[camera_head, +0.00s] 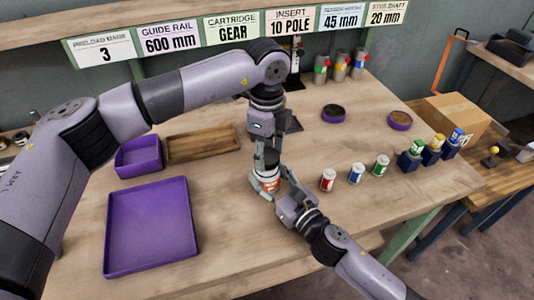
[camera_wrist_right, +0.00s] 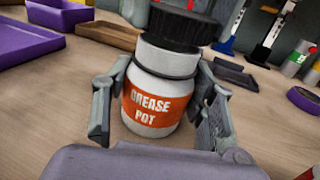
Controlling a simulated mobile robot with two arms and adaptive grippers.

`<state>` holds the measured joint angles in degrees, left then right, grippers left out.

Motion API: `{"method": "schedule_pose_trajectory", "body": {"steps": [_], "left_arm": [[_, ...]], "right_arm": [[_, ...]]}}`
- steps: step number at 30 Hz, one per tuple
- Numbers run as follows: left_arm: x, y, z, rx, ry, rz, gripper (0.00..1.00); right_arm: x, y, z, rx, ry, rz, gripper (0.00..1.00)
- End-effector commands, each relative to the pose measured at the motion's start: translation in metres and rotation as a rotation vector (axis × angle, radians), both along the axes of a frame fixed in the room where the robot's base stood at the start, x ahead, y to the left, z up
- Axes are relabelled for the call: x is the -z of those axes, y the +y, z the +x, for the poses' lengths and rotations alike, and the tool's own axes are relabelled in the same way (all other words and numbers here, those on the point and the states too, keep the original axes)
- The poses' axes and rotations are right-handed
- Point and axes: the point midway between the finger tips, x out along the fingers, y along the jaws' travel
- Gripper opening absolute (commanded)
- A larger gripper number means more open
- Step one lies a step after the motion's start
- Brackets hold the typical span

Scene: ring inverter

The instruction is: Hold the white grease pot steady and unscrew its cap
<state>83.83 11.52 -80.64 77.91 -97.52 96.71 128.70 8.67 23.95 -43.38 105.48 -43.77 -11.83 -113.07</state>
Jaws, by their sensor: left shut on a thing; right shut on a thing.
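The white grease pot (camera_head: 267,184) with an orange-red label stands upright near the middle of the table. It fills the centre of the right wrist view (camera_wrist_right: 152,108), where the label reads "GREASE POT". Its black ribbed cap (camera_wrist_right: 176,26) sits on top, above a white band. My left gripper (camera_head: 267,162) reaches down from above and is shut on the cap, whose top is partly hidden in the head view. My right gripper (camera_head: 268,188) comes from the front right and is shut on the pot body, one finger on each side.
Purple trays (camera_head: 150,228) and a wooden tray (camera_head: 203,146) lie to the left. Small red, blue and green-labelled cans (camera_head: 356,173) stand close on the right. Round purple dishes (camera_head: 333,113) and a cardboard box (camera_head: 455,121) are farther back. Bare tabletop lies in front of the pot.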

Motion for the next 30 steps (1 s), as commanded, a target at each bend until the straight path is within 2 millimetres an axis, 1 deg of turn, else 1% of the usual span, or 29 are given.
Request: {"method": "schedule_pose_trajectory", "body": {"steps": [14,17,23,25,30], "left_arm": [[-0.006,0.000,0.000,0.000,-0.001,0.000,0.13],[-0.015,0.000,0.000,0.000,-0.002,0.000,0.13],[-0.039,0.000,0.000,0.000,-0.002,0.000,0.13],[-0.043,0.000,0.000,0.001,0.000,0.000,0.13],[-0.043,0.000,0.000,0.001,0.001,0.000,0.13]], "right_arm": [[0.001,0.000,0.000,0.000,0.003,0.001,0.00],[0.001,0.000,0.000,0.000,0.003,0.001,0.00],[0.001,0.000,0.000,0.000,0.003,0.001,0.00],[0.001,0.000,0.000,0.000,0.003,0.001,0.00],[0.001,0.000,0.000,0.000,0.003,0.001,0.00]]}}
